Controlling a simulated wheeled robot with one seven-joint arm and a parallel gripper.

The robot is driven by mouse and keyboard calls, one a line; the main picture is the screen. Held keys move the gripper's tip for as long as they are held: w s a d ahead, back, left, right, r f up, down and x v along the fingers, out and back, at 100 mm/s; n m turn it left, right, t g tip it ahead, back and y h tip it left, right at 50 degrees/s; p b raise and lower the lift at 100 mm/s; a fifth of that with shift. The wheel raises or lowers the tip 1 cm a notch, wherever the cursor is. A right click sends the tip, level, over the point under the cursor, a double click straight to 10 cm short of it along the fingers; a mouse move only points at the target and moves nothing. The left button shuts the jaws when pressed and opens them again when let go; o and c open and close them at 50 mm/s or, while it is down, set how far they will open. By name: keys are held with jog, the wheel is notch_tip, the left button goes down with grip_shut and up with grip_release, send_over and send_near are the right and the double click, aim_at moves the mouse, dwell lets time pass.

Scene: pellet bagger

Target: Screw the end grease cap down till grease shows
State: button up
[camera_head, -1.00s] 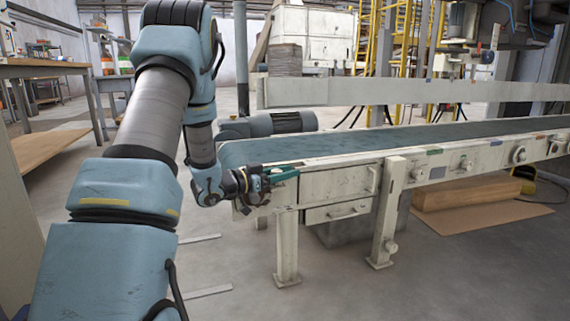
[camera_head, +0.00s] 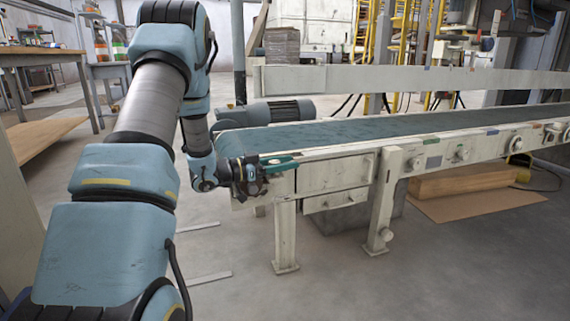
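My gripper (camera_head: 284,163) is at the left end of the conveyor frame (camera_head: 322,178), close to its near side. Its teal fingers point right, along the top edge of the side rail. The fingers look close together, but they are too small to tell whether they are open or shut on something. I cannot make out the end grease cap; my gripper and wrist cover much of the frame's end. No grease can be seen. Round fittings sit along the side rail further right, one of them near the middle (camera_head: 462,155).
The conveyor belt (camera_head: 370,129) runs to the right, with a motor (camera_head: 265,112) behind its left end. Conveyor legs (camera_head: 285,237) stand on the floor. A cardboard sheet and a wooden block (camera_head: 465,181) lie at right. A workbench (camera_head: 45,54) is at far left. The floor in front is clear.

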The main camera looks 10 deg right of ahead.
jog(key=shift+o, duration=1.3)
jog(key=shift+a, duration=0.1)
jog(key=s+a+p, duration=0.1)
jog(key=a+p, duration=0.3)
jog(key=a, duration=0.6)
jog(key=shift+s+a, duration=0.25)
jog(key=shift+s, duration=0.15)
